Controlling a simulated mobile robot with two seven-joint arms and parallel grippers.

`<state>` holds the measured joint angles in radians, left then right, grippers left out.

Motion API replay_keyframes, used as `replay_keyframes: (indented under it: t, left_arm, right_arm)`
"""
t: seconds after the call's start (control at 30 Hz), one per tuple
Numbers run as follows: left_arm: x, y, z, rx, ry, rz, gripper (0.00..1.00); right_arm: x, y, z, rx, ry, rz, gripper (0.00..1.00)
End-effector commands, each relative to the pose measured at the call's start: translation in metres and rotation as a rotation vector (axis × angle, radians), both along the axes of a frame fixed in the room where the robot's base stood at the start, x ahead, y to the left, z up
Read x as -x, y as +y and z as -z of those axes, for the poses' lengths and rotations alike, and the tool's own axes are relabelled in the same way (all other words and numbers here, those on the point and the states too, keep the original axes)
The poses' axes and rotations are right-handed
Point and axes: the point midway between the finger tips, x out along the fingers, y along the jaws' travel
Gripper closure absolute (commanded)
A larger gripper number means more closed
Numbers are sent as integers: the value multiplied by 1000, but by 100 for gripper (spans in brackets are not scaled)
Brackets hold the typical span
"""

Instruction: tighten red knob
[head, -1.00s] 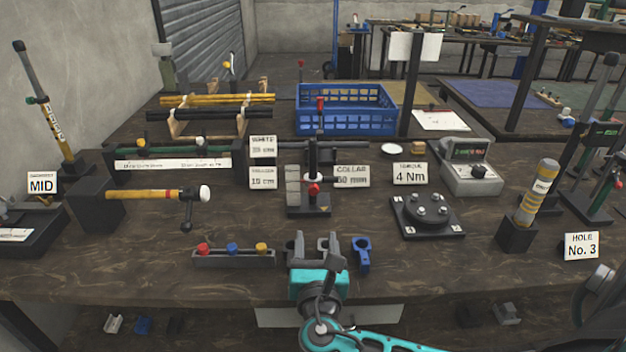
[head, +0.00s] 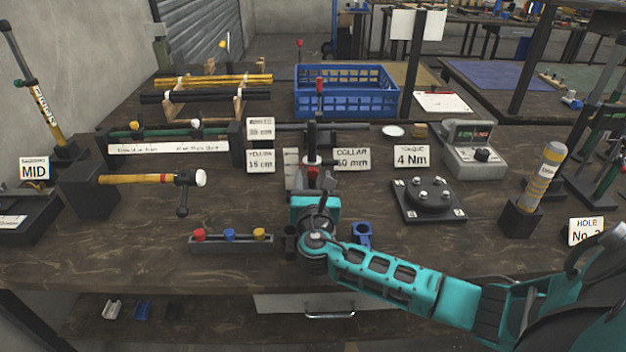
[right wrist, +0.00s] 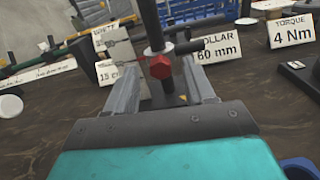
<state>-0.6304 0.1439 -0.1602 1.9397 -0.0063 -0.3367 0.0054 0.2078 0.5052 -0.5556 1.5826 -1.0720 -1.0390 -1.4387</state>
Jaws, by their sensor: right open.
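The red knob (head: 313,172) sits low on the dark upright post of a small press in the middle of the bench. In the right wrist view the knob (right wrist: 160,67) is a red hexagonal head in front of the post. My right gripper (right wrist: 160,85) is open, with one grey finger to each side of the knob and the post. I cannot tell whether the fingers touch the knob. In the head view the right gripper (head: 311,182) reaches in from the front and hides the press's base. My left gripper is not in view.
A "COLLAR 60 mm" sign (head: 352,159) stands close right of the press, and a "YELLOW 15 cm" sign (head: 261,161) close left. A red-topped lever (head: 320,88) rises above it. A peg rack (head: 231,244) and a blue clip (head: 362,235) lie in front.

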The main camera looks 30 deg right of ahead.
Motion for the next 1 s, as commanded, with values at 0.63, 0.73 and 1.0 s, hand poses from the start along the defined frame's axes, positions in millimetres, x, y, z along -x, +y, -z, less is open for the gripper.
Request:
replay_keyframes:
  t: [0.63, 0.73, 1.0]
  left_arm:
    - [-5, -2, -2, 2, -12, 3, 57]
    - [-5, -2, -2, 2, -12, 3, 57]
    - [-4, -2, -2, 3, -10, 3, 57]
  right_arm:
    - [-8, -5, 0, -1, 1, 0, 67]
    - [-8, -5, 0, -1, 1, 0, 77]
    - [-8, -5, 0, -1, 1, 0, 100]
